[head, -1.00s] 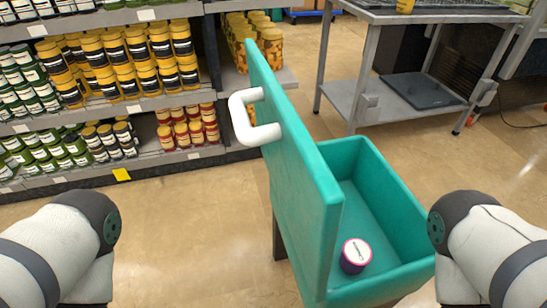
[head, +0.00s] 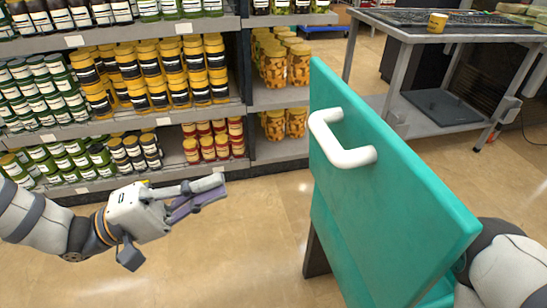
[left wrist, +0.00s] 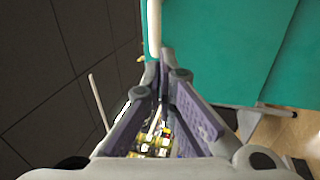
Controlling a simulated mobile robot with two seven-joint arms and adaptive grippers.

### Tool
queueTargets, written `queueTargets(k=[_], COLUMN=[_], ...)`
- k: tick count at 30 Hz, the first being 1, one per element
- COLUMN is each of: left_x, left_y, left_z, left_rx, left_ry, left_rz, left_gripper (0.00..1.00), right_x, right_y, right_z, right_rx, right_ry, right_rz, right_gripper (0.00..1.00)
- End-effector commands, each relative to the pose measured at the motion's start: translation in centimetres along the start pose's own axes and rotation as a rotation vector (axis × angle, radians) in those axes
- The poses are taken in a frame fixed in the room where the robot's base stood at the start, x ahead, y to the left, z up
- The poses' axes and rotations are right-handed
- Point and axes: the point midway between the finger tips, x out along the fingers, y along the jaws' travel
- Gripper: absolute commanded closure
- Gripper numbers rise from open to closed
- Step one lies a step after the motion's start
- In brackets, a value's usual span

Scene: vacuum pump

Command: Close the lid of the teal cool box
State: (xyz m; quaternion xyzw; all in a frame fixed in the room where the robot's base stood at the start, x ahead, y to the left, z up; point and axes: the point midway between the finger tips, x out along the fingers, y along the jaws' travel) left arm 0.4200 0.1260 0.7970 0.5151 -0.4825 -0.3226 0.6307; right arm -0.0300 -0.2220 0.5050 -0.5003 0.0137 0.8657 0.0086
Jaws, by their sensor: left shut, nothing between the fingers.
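The teal cool box stands at the right in the head view with its lid (head: 400,195) upright and open. I see the lid's outer face, with a white handle (head: 342,142) near its top. The box body (head: 335,245) is mostly hidden behind the lid, and its inside does not show. My left gripper (head: 222,187) is shut and empty, left of the lid and apart from it. In the left wrist view the shut fingers (left wrist: 165,65) point toward the white handle (left wrist: 154,28), with the teal lid (left wrist: 215,45) to the right. My right gripper is out of view.
Shelves (head: 205,115) with several rows of jars stand behind my left gripper. The floor (head: 235,260) between my left gripper and the box is clear.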

Motion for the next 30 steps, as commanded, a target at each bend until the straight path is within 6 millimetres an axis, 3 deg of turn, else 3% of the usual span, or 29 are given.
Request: queueTargets(k=[5, 15, 21, 30], left_x=[1.7, 9.1, 12.6, 14.0], left_y=[0.5, 0.5, 0.5, 0.4], left_z=[0.2, 0.4, 0.5, 0.5], left_rx=[-0.005, -0.005, -0.005, -0.006], left_ry=[-0.021, -0.020, -0.019, -0.017], left_rz=[0.012, 0.010, 0.009, 0.007], left_gripper=[1.00, 1.00, 1.00, 1.00], right_x=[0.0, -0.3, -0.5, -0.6], right_y=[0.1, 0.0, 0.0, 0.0], right_z=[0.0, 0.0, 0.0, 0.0], right_rx=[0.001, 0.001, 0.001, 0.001], right_ry=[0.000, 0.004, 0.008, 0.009], right_rz=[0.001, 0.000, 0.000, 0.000], right_gripper=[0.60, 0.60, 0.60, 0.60])
